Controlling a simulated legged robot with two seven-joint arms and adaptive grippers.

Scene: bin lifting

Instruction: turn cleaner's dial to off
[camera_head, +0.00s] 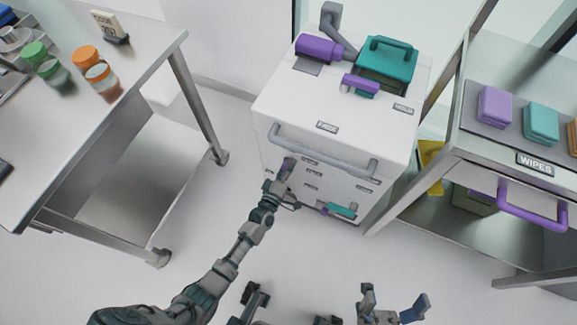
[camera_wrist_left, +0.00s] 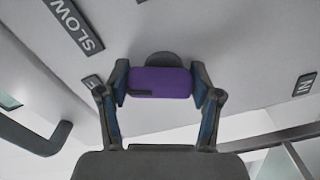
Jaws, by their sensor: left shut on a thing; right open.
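The cleaner (camera_head: 345,150) is a white box-shaped machine against the wall, with a grey front handle (camera_head: 320,152). Its purple dial (camera_head: 288,165) is on the left of the front face, below the handle. My left gripper (camera_head: 283,181) is shut on the dial; in the left wrist view the purple dial (camera_wrist_left: 160,82) sits between both fingers. A short dark mark shows on the dial's left part. A "SLOW" label (camera_wrist_left: 76,22) is at upper left, and another label is cut off by the fingers. My right gripper (camera_head: 393,306) is open and empty at the bottom, away from the cleaner.
A teal lever (camera_head: 341,210) is low on the cleaner's front. A teal lidded box (camera_head: 387,65) and purple parts are on top. A metal table (camera_head: 150,55) with jars stands left. A "WIPES" cart (camera_head: 480,140) stands right. The floor between is clear.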

